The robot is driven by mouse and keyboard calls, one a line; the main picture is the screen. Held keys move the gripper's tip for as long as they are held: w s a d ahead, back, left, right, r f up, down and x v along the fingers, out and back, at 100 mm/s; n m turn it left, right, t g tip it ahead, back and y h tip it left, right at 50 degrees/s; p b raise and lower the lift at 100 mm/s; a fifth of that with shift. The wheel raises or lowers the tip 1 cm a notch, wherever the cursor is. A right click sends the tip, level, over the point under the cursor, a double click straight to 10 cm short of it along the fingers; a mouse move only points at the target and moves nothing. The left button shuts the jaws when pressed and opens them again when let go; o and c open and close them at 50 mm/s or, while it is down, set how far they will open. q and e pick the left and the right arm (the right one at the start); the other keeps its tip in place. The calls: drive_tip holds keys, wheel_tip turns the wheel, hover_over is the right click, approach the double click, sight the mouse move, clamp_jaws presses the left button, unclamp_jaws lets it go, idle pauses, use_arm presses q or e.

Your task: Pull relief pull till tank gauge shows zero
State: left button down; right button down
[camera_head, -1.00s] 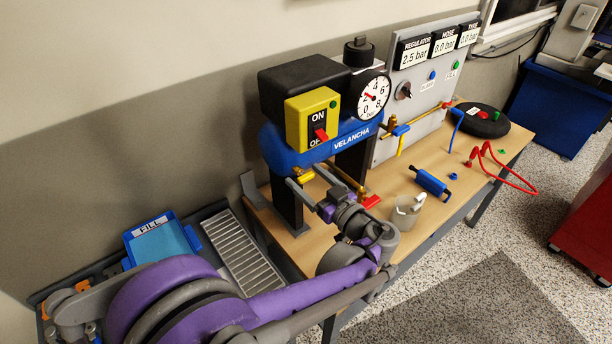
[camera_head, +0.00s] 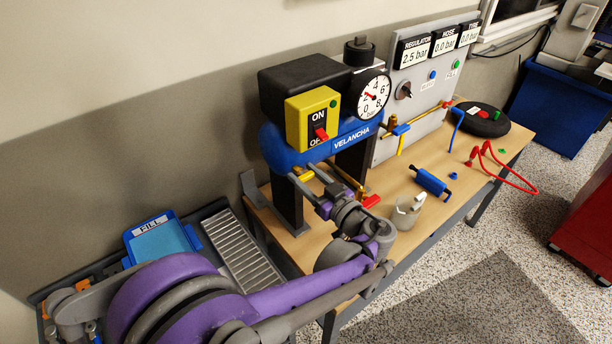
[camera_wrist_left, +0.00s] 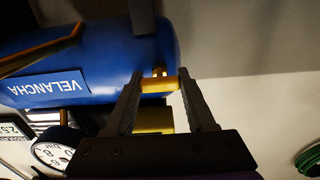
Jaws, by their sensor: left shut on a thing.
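The blue tank (camera_head: 350,140) lettered VELANCHA stands on the wooden bench. The round white tank gauge (camera_head: 372,95) on it has its red needle near 2, clearly off zero. The relief pull (camera_head: 304,176) is a small yellow piece under the tank's near end. My left gripper (camera_head: 302,173) is shut on it. In the left wrist view, the relief pull (camera_wrist_left: 158,84) lies crosswise between the fingertips, close to the tank's blue underside. My right gripper is out of view.
A yellow switch box (camera_head: 312,117) sits above the gripper. A red-handled valve (camera_head: 371,201) is close right of my wrist. A clear cup (camera_head: 407,212) and a blue tool (camera_head: 432,182) lie farther right. A grey panel (camera_head: 415,110) stands behind.

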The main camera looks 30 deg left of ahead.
use_arm(q)
drive_tip(key=shift+s+d, duration=0.25)
drive_tip(key=shift+d, duration=0.4)
drive_tip(key=c, duration=0.7)
unclamp_jaws()
drive_tip(key=o, duration=0.5)
drive_tip(key=shift+d, duration=0.1)
drive_tip(key=shift+c, duration=0.2)
